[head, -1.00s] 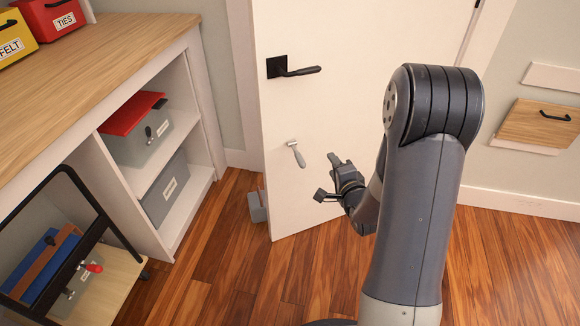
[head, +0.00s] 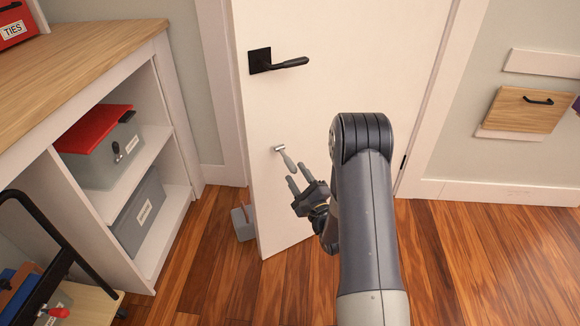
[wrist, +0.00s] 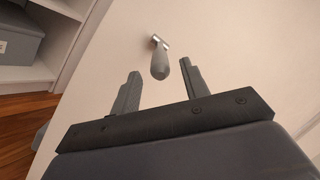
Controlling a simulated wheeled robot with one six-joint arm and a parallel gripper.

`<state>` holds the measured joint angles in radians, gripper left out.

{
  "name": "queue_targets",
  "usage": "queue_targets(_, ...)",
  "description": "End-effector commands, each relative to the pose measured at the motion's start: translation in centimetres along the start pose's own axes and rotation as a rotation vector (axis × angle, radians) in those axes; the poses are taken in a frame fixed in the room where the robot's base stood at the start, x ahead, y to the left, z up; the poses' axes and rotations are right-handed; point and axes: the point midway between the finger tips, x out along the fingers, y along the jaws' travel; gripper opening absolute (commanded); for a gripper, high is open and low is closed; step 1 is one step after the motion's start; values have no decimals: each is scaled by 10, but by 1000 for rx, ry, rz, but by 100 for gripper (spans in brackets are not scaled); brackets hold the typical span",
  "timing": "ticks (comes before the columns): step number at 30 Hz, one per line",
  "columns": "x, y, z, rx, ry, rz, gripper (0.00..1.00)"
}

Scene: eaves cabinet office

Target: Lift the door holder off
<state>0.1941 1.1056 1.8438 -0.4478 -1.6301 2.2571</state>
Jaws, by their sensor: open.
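The door holder (head: 286,160) is a small grey handle with a metal pivot, fixed low on the white door (head: 290,110). It hangs down and slants to the right in the head view. In the wrist view the door holder (wrist: 159,62) stands out ahead, between the lines of the two fingers. My gripper (head: 299,181) is open and empty just below and right of the holder in the head view. I see no contact.
A grey block (head: 243,223) sits on the floor by the door's free edge. A shelf unit (head: 160,200) with grey boxes stands at left. A black door lever (head: 285,65) juts out above the holder. The wood floor (head: 480,260) at right is clear.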

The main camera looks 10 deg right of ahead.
Motion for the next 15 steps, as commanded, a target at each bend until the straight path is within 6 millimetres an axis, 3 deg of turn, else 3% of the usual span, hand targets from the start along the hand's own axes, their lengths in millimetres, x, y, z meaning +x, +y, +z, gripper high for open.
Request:
queue_targets(6,34,1,0,-2,-2,0,43)
queue_targets(15,48,0,0,0,2,1,43)
